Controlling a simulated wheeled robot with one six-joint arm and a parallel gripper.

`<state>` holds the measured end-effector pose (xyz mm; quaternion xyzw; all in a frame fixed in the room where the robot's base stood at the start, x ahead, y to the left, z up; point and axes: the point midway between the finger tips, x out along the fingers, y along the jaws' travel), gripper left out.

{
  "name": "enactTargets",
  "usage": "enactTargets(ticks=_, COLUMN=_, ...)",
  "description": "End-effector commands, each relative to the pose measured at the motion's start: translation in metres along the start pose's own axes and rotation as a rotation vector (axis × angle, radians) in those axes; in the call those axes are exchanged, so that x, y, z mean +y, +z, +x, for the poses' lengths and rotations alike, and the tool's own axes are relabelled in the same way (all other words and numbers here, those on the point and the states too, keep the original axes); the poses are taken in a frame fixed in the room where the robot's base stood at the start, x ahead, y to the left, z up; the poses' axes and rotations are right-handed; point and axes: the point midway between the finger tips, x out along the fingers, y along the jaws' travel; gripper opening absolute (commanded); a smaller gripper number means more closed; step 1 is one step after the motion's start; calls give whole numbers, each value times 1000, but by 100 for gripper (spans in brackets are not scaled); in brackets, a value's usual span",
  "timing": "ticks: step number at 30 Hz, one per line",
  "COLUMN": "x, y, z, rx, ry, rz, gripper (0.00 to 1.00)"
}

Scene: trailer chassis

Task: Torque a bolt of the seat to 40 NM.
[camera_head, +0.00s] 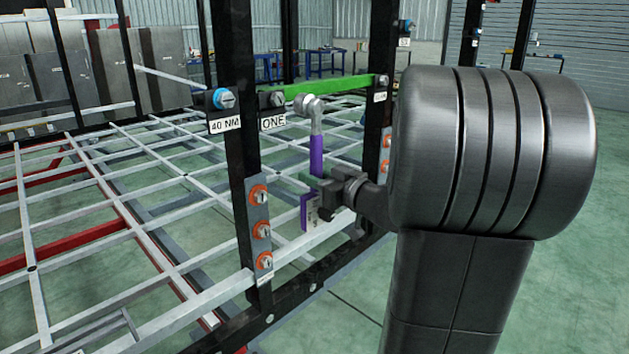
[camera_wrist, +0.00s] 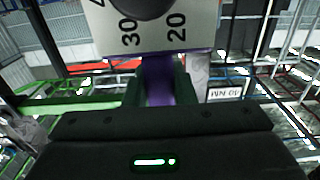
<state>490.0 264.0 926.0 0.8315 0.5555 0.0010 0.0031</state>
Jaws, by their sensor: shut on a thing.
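My gripper (camera_head: 326,187) is shut on the purple handle of a torque wrench (camera_head: 316,155). The wrench stands roughly upright, its grey head on top, right of the front black post. In the wrist view the purple handle (camera_wrist: 158,88) sits between my fingers, below a white plate (camera_wrist: 150,33) marked 30 and 20. A bolt with a blue ring (camera_head: 223,98) is on the post above a "40 NM" label (camera_head: 224,125). The wrench head looks apart from both bolts.
The black post (camera_head: 235,165) carries several orange-ringed bolts (camera_head: 258,195) lower down. A second post to the right has more orange-ringed bolts (camera_head: 387,140). A green bar (camera_head: 330,86) runs between the posts. A white lattice frame (camera_head: 110,210) fills the left. Open floor lies at front.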

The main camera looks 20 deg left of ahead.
Motion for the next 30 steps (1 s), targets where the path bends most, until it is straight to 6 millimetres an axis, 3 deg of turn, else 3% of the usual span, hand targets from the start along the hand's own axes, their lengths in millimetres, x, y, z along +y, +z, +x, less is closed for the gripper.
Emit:
enactTargets(ticks=21, x=-1, y=1, z=57, rx=3, ry=-3, rz=-4, gripper=0)
enactTargets(ticks=30, x=0, y=-1, z=66, rx=3, ry=-1, rz=-2, gripper=0)
